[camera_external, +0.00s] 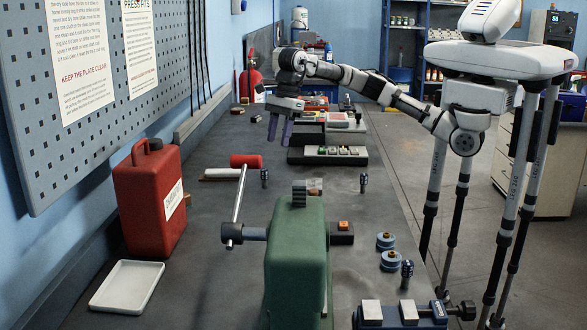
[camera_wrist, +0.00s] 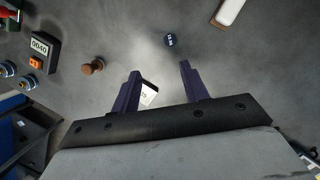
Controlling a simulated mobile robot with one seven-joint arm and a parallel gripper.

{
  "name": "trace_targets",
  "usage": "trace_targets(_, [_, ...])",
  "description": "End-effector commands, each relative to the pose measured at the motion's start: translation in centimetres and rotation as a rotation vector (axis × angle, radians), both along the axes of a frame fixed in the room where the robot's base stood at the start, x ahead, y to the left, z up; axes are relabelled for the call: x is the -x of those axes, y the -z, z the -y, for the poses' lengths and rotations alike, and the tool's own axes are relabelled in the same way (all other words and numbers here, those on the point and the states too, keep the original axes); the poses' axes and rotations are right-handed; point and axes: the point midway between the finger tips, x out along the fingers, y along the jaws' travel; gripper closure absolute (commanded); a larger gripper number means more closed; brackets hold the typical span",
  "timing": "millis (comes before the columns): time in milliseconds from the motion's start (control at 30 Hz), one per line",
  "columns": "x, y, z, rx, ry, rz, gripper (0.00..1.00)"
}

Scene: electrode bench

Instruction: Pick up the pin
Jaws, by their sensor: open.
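Several small dark upright pin-like pieces stand on the bench in the external view: one (camera_external: 264,178) by the red-headed mallet, one (camera_external: 363,182) near the right edge and one (camera_external: 407,272) close to the front. I cannot tell which one the task names. My gripper (camera_external: 279,130) hangs above the far part of the bench, fingers down, apart and empty. In the wrist view, its purple fingers (camera_wrist: 160,70) are spread. A dark round piece with a white label (camera_wrist: 170,40) shows beyond the fingertips, not touched. A brown knob (camera_wrist: 93,67) lies left of the fingers.
A green press (camera_external: 297,262), red can (camera_external: 150,195) and white tray (camera_external: 127,286) stand in the nearer part. A dark box with an orange button (camera_wrist: 40,52) is left in the wrist view. A black rack (camera_external: 328,156) stands near my gripper. The bench middle is mostly clear.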

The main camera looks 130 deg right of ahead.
Motion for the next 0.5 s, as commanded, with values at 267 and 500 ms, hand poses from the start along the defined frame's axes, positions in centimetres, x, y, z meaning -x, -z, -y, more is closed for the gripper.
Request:
trace_targets(267, [6.6, -1.6, -12.0, -0.060, 0.106, -0.165, 0.55])
trace_targets(500, [12.9, -1.5, -17.8, -0.028, 0.214, -0.265, 0.55])
